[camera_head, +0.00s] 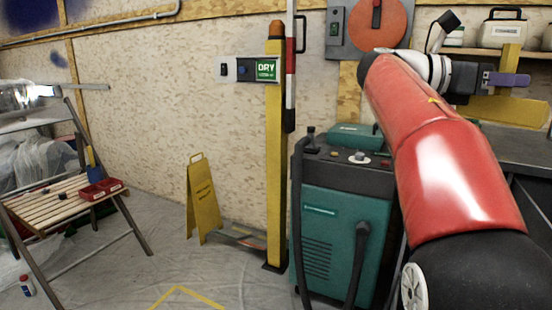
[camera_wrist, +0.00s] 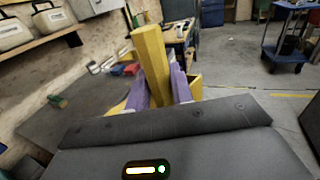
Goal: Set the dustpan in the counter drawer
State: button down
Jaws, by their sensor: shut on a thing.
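The yellow dustpan (camera_head: 500,109) is at the upper right of the head view, off the floor, with its handle upright. My gripper (camera_head: 515,80), with purple fingers, is shut on the handle. In the wrist view the yellow handle (camera_wrist: 150,55) stands between the purple fingers of my gripper (camera_wrist: 163,88); part of the pan shows behind them. A dark counter (camera_head: 500,145) lies below the dustpan at the right edge, partly behind my red arm. I cannot make out its drawer, nor whether it is open.
A green machine (camera_head: 335,235) with hoses stands left of my arm. A yellow post (camera_head: 274,150) and a yellow floor sign (camera_head: 203,200) are further left. A shelf (camera_head: 480,53) with cases is above the dustpan. A blue trolley (camera_wrist: 290,35) stands on open floor.

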jog(key=w+a+f+n+t, duration=0.2)
jog(key=w+a+f, duration=0.4)
jog(key=f, duration=0.5)
jog(key=w+a+f+n+t, duration=0.1)
jog(key=w+a+f+t, duration=0.25)
jog(key=w+f, duration=0.55)
jog(key=w+a+f+n+t, duration=0.2)
jog(key=w+a+f, duration=0.3)
jog(key=f, duration=0.9)
jog(key=s+a+f+n+t+y, duration=0.1)
jog(key=s+a+f+n+t, duration=0.2)
jog(key=f, duration=0.7)
jog(key=s+a+f+n+t+y, duration=0.1)
jog(key=s+a+f+t+y, duration=0.3)
jog(key=f, duration=0.7)
jog(key=s+a+f+n+t+h, duration=0.15)
jog(key=a+f, duration=0.35)
jog(key=f, duration=0.5)
notch_tip(320, 180, up, 11)
jog(key=w+n+t+y, duration=0.1)
jog(key=n+t+y, duration=0.4)
jog(key=y, duration=0.4)
jog(key=shift+w+r+n, duration=0.15)
jog(key=shift+w+n, duration=0.25)
jog(key=shift+n, duration=0.35)
